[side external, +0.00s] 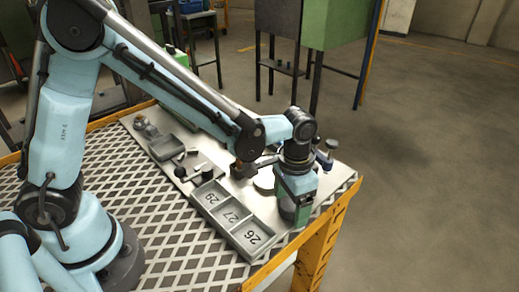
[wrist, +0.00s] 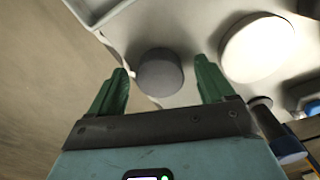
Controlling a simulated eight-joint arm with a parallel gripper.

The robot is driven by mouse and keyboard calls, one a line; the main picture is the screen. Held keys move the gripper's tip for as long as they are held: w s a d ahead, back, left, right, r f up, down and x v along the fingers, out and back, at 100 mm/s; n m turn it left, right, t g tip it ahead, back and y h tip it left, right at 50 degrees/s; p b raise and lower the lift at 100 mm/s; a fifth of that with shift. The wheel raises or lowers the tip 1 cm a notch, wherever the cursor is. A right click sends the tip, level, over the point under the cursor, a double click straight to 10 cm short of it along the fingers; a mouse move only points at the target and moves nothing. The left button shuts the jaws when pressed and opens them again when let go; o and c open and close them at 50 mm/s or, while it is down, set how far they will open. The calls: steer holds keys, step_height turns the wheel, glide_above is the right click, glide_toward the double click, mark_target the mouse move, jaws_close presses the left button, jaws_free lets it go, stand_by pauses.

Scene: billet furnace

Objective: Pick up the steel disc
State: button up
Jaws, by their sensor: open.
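A dark grey round disc (wrist: 160,74), which looks like the steel disc, lies on the pale board in the wrist view. My gripper (wrist: 161,67) is open, with its green fingers apart on either side of the disc in the picture; I see no contact. The gap in height between fingers and disc is hard to tell. In the side view my gripper (side external: 294,214) points down at the board's right end, and the dark disc is hidden there. A larger cream disc (wrist: 258,48) lies right of my right finger; it also shows in the side view (side external: 264,183).
A grey tray (side external: 228,218) with numbered compartments 29, 27 and 26 lies left of my gripper. The board (wrist: 105,32) ends close by, near the yellow table edge (side external: 335,222). Small dark parts (side external: 205,172) lie further left.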

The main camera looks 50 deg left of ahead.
steer(key=shift+c, duration=0.5)
steer(key=c, duration=1.4)
steer(key=shift+r, duration=0.15)
